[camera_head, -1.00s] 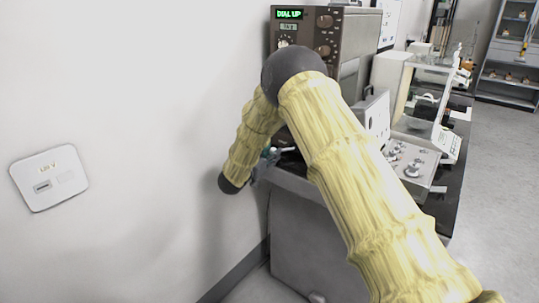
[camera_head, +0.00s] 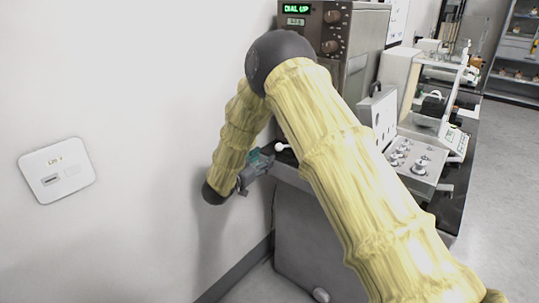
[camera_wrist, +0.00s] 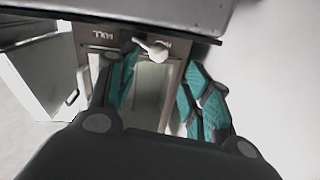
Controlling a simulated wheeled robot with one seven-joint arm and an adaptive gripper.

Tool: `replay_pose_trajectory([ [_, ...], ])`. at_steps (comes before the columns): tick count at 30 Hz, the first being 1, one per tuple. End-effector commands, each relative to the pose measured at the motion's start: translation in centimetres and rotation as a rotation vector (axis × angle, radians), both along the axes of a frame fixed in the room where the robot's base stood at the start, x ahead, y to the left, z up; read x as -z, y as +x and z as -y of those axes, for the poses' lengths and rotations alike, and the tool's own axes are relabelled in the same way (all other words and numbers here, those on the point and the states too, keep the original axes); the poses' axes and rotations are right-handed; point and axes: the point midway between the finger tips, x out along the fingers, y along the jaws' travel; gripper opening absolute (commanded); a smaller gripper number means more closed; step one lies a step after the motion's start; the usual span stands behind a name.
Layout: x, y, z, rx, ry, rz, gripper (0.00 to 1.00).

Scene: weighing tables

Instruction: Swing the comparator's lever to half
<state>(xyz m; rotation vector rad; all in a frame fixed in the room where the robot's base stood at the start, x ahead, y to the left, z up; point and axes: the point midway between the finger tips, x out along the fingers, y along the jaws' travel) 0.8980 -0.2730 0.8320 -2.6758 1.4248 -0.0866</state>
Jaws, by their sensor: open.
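The comparator (camera_head: 361,45) is a tall brown-grey unit against the wall, with a green "DIAL UP" display and dark knobs. A lever with a white ball end (camera_head: 281,147) shows low on its front side, just beyond my gripper (camera_head: 262,160). In the wrist view the white lever (camera_wrist: 154,48) lies between and slightly beyond the teal-padded fingers of my gripper (camera_wrist: 152,75). The fingers are apart and hold nothing. Small lettering stands near the lever, too unclear to read surely. My arm hides the comparator's lower part in the head view.
A wall plate (camera_head: 57,170) is at the left. Right of my arm, a weight box (camera_head: 416,160) with its lid up and a glass-cased balance (camera_head: 424,90) stand on the dark table (camera_head: 455,190). The floor at the right is clear.

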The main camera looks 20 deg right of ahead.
Motion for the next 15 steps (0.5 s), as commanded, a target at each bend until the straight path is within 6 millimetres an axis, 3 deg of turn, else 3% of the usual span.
replay_pose_trajectory([
  [6,0.0,-1.3,-2.0,0.0,-0.001,-0.001,0.5],
  [15,-0.1,-1.7,-2.5,0.0,-0.001,0.001,0.5],
])
